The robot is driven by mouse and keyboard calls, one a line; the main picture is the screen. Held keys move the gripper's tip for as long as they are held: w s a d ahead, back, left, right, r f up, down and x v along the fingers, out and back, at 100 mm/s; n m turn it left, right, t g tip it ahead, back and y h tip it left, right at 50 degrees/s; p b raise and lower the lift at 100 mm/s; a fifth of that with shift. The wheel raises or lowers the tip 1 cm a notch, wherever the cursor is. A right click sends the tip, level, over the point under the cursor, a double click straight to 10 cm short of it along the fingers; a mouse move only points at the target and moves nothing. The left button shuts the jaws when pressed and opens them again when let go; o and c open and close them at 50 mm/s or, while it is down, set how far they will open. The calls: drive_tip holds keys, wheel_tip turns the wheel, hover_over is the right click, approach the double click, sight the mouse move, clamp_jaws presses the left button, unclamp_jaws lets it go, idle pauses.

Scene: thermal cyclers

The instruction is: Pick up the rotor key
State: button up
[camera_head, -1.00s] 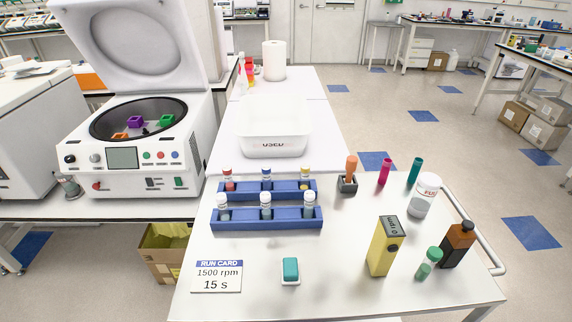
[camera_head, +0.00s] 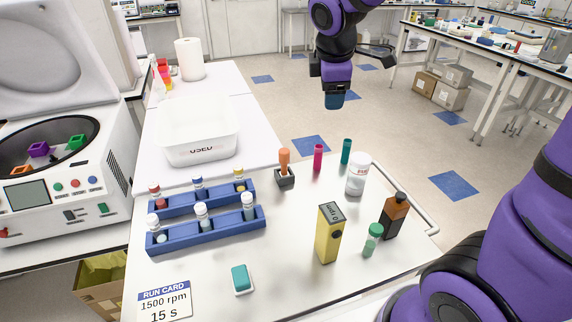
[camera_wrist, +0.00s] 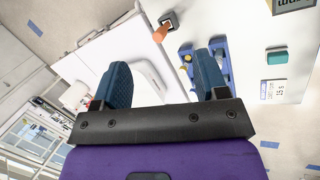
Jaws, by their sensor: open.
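The rotor key, as I take it, is the orange-handled piece (camera_head: 284,160) standing upright in a small dark holder (camera_head: 285,179) on the white bench. Its orange handle also shows near the top of the wrist view (camera_wrist: 160,34). My gripper (camera_head: 335,102) hangs above and behind it, to its right in the head view, apart from it. In the wrist view, the two blue fingers of my gripper (camera_wrist: 165,76) are spread with nothing between them. The lower part of the key is hidden in its holder.
Blue racks with capped vials (camera_head: 205,231) stand left of the holder. A pink tube (camera_head: 318,157), a teal tube (camera_head: 346,151), a white jar (camera_head: 358,180) and a yellow box (camera_head: 329,235) stand to its right. A white bin (camera_head: 198,148) lies behind. An open centrifuge (camera_head: 60,185) is at left.

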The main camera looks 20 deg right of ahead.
drive_tip(key=w+a+f+n, duration=0.3)
drive_tip(key=w+f+n, duration=0.1)
drive_tip(key=w+f, duration=0.15)
drive_tip(key=n+h, duration=0.1)
drive_tip(key=n, duration=0.8)
approach(284, 150)
drive_tip(key=f, duration=0.1)
drive_tip(key=x, duration=0.5)
drive_tip(key=shift+w, duration=0.15)
drive_tip(key=shift+x, duration=3.05)
drive_tip(key=shift+d, duration=0.1)
drive_tip(key=c, duration=1.1)
